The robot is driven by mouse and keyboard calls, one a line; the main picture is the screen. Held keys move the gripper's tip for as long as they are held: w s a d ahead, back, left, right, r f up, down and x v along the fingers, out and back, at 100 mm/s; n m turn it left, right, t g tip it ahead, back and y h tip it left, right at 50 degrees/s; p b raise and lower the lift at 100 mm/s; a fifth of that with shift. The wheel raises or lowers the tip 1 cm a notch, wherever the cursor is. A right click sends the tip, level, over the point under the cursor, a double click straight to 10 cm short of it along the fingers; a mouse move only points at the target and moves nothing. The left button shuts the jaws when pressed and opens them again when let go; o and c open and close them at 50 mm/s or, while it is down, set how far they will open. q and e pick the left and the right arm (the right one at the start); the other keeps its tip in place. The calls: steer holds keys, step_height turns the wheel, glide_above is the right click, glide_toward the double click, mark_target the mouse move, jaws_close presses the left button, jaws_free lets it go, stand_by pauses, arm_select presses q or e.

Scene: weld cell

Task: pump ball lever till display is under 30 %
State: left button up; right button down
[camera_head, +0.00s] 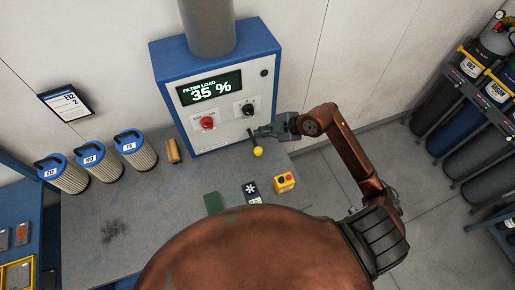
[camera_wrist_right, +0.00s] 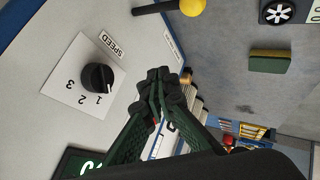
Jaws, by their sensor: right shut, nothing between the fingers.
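The blue and white filter unit (camera_head: 219,122) stands at the back of the grey bench. Its display (camera_head: 210,88) reads "FILTER LOAD 35 %"; part of a display (camera_wrist_right: 82,163) shows in the wrist view. The lever's yellow ball (camera_head: 258,151) hangs low at the unit's right front on a dark rod; it also shows at the top of the wrist view (camera_wrist_right: 193,7). My right gripper (camera_head: 257,132) is shut and empty, above the ball in the head view. In the wrist view the closed fingertips (camera_wrist_right: 164,84) are apart from the ball. My left gripper is not in view.
A red knob (camera_head: 207,123) and a black speed knob (camera_head: 247,109) are on the unit's front. Several filter canisters (camera_head: 135,150) stand left. Gas cylinders (camera_head: 455,130) stand right.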

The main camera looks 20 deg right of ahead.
steer(key=shift+f, duration=0.1)
steer(key=b, duration=0.7)
glide_above(261, 151)
steer(key=f, duration=0.7)
steer(key=shift+w+a+f, duration=0.1)
steer(key=shift+w, duration=0.25)
steer(key=shift+f, duration=0.7)
steer(key=shift+f, duration=0.4)
steer(key=shift+f+b, duration=0.85)
steer(key=shift+f, duration=1.4)
stand_by(2.2)
